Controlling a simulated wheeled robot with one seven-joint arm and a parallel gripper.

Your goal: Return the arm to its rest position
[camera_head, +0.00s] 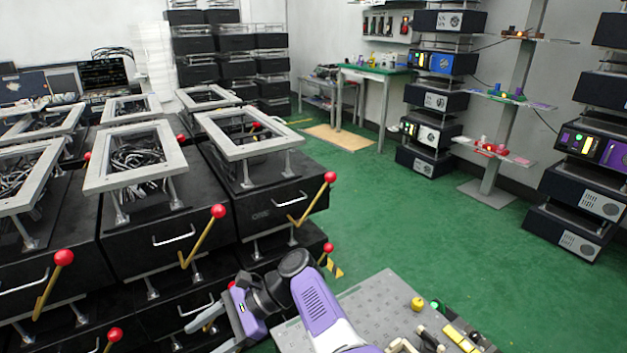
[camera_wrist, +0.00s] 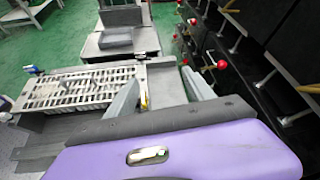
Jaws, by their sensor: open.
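My gripper (camera_head: 208,330) is at the bottom centre-left of the head view, on my purple and black arm. It is open, low in front of the black lever fixtures. In the wrist view, my gripper (camera_wrist: 160,90) shows two grey fingers spread apart with nothing held between them. The nearest levers have yellow shafts and red ball knobs: a left lever (camera_head: 52,283), a middle lever (camera_head: 200,237) and a right lever (camera_head: 317,197). No lever is seen between the fingers.
Black drawer units (camera_head: 150,232) with grey open frames on top fill the left. A grey perforated plate (camera_head: 362,312) carries small parts at the bottom right. Green floor (camera_head: 430,240) is clear in the middle. Stacked instrument boxes (camera_head: 430,130) and shelves stand along the right.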

